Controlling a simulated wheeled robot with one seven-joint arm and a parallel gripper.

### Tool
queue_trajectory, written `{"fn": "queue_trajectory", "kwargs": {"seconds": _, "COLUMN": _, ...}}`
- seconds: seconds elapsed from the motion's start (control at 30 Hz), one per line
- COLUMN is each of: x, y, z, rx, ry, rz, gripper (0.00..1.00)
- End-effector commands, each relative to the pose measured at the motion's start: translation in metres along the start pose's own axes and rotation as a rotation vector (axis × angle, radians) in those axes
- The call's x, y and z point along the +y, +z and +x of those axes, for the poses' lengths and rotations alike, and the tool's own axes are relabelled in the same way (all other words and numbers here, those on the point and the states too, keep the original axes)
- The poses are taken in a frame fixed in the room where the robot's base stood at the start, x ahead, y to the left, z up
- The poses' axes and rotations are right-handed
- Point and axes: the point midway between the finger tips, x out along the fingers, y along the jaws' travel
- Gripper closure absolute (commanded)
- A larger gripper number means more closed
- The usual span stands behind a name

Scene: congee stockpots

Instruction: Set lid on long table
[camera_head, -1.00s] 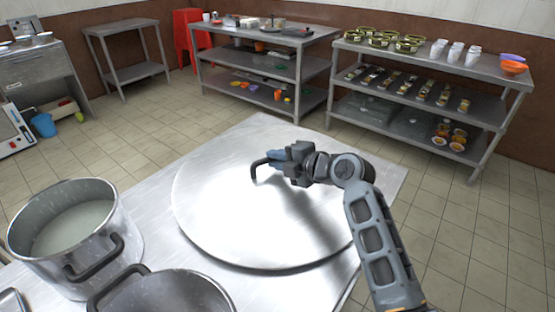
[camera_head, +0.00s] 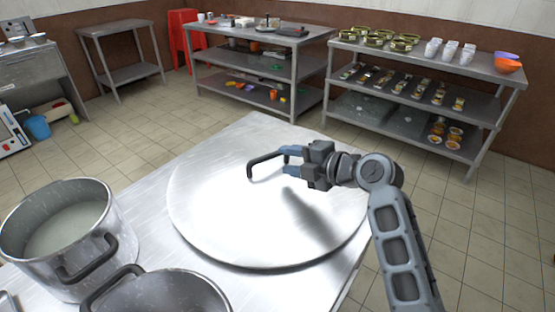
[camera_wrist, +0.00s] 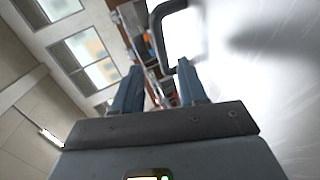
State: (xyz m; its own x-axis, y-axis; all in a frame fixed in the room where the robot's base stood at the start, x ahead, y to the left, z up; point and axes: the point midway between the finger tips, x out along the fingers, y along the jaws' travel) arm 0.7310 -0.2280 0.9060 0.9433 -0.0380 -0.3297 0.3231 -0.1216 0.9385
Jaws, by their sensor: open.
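The lid (camera_head: 230,225) is a large round metal disc lying flat on the long metal table (camera_head: 130,195). Its dark loop handle (camera_head: 262,165) stands up near its middle. My gripper (camera_head: 287,160) is just right of the handle, above the lid, with its blue fingers apart and pointing at the handle. In the wrist view the handle (camera_wrist: 160,20) shows just beyond the open fingers (camera_wrist: 158,82), with nothing clearly between their tips. The lid's pale surface (camera_wrist: 270,70) fills the right side there.
An open stockpot (camera_head: 75,240) with pale liquid stands left of the lid. A second pot (camera_head: 165,295) is at the front, close to the lid's edge. Shelves with bowls and cups (camera_head: 430,70) stand at the back, across open floor.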

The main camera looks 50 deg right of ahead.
Motion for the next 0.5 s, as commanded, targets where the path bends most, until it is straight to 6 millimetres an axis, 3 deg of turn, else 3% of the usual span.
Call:
{"fn": "queue_trajectory", "kwargs": {"seconds": 0.2, "x": -0.001, "y": 0.000, "z": -0.040, "rx": -0.001, "ry": 0.001, "rz": 0.000, "gripper": 0.58}}
{"fn": "queue_trajectory", "kwargs": {"seconds": 0.5, "x": 0.000, "y": 0.000, "z": -0.061, "rx": 0.000, "ry": 0.000, "rz": -0.001, "gripper": 0.58}}
